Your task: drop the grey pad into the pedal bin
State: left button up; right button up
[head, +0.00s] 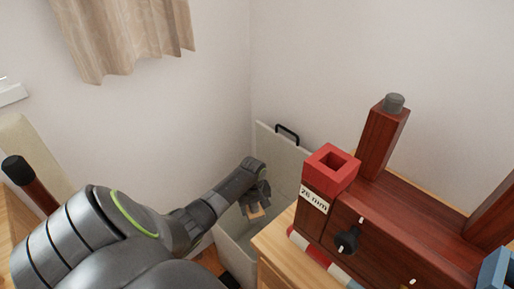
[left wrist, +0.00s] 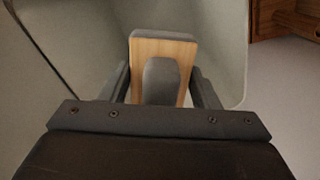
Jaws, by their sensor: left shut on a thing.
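The grey pad (left wrist: 178,37) has a pale wooden face with a grey edge along its top. My left gripper (left wrist: 162,88) is shut on it, one finger on each side. In the head view the left gripper (head: 258,204) holds the pad (head: 257,212), seen as a small wooden patch, over the mouth of the pedal bin. The pedal bin (head: 232,247) is a tall pale grey box in the corner, with a raised panel and black handle at its back. Its pale walls surround the pad in the left wrist view (left wrist: 215,35). My right gripper is not in view.
Right of the bin stands a wooden surface (head: 272,240) bearing a dark red timber frame (head: 380,236) with a red square socket (head: 331,168), a "26 mm" label and a black knob. A blue part (head: 494,270) shows at the right edge. Walls close in behind the bin.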

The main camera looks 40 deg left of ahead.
pick_arm(q)
jog(key=o, duration=1.1)
jog(key=shift+r, duration=0.45)
notch_tip(320, 180, up, 8)
jog(key=p, duration=0.3)
jog(key=shift+r, duration=0.1)
notch_tip(320, 180, up, 8)
jog(key=p, duration=0.2)
jog(key=shift+r, duration=0.2)
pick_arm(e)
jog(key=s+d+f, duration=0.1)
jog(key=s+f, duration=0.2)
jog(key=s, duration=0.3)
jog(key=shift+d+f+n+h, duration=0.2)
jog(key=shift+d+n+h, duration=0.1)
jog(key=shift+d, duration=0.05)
